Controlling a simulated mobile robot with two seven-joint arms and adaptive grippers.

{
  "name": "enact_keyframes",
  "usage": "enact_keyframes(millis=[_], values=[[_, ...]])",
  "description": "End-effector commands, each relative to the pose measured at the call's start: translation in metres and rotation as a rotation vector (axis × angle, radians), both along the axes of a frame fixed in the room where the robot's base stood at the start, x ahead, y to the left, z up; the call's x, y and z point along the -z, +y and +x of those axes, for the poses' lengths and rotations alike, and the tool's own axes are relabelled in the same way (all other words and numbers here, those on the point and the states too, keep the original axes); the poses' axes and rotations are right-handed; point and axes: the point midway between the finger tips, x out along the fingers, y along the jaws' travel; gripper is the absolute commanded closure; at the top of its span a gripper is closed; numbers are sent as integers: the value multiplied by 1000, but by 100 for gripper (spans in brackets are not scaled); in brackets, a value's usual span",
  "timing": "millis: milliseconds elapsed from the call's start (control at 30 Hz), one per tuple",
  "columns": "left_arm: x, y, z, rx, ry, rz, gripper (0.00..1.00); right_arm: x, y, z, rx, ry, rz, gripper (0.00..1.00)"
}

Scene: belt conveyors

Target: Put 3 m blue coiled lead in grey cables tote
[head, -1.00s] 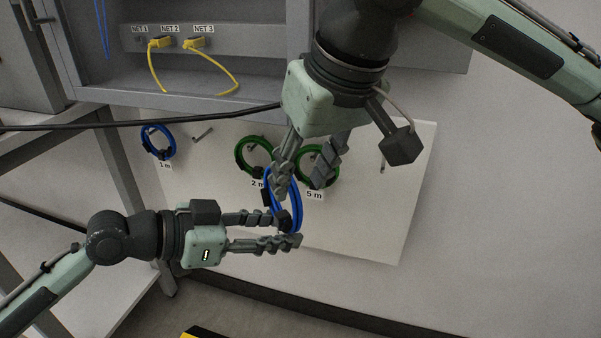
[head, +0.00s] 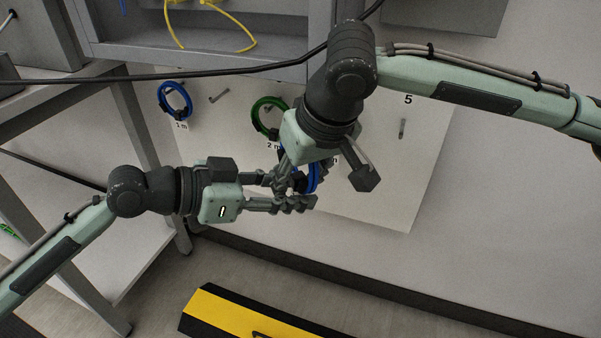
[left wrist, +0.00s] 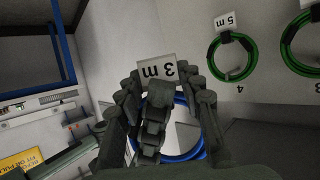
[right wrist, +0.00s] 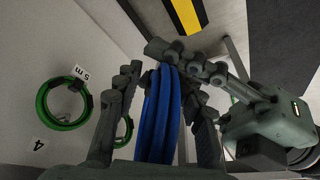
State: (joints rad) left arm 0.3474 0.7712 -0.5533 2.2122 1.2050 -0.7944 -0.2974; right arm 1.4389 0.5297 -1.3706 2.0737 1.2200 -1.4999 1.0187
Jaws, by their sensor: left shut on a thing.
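The blue coiled lead (head: 314,178) hangs between my two grippers in the head view, partly hidden by their fingers. My left gripper (head: 289,190) is shut on it. In the left wrist view the coil (left wrist: 187,156) shows behind the fingers, with a "3 m" tag (left wrist: 156,70) near the fingertips. My right gripper (head: 284,182) comes down from above, its fingers crossing the left fingers. In the right wrist view its fingers stand apart on either side of the blue strands (right wrist: 160,115), with gaps visible. The grey cables tote is not in view.
A white board (head: 375,190) behind holds a blue "1 m" coil (head: 175,100), green coils (head: 269,117) and an empty peg (head: 402,128). A black cable (head: 150,76) crosses above. A yellow-and-black floor strip (head: 245,318) lies below; a grey shelf frame (head: 130,120) stands at left.

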Motion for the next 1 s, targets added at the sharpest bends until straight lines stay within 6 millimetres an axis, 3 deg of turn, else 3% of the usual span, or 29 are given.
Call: enact_keyframes(millis=[167, 500, 667, 700, 867, 1000], values=[[-2, -1, 0, 2, -4, -5, 100, 1, 0, -1, -1, 3, -1, 61], [-4, -2, -1, 2, -7, -7, 100, 1, 0, -1, -1, 4, -1, 100], [-4, -2, -1, 3, -8, -9, 100, 1, 1, -2, -4, 5, 2, 100], [-4, -2, -1, 3, -8, -9, 60, 1, 2, -2, -5, 4, 3, 100], [-4, -2, 0, 2, -8, -9, 40, 1, 2, -3, -7, 6, 3, 100], [-4, -1, 0, 1, -9, -8, 39, 2, 1, -3, -6, 6, 0, 100]])
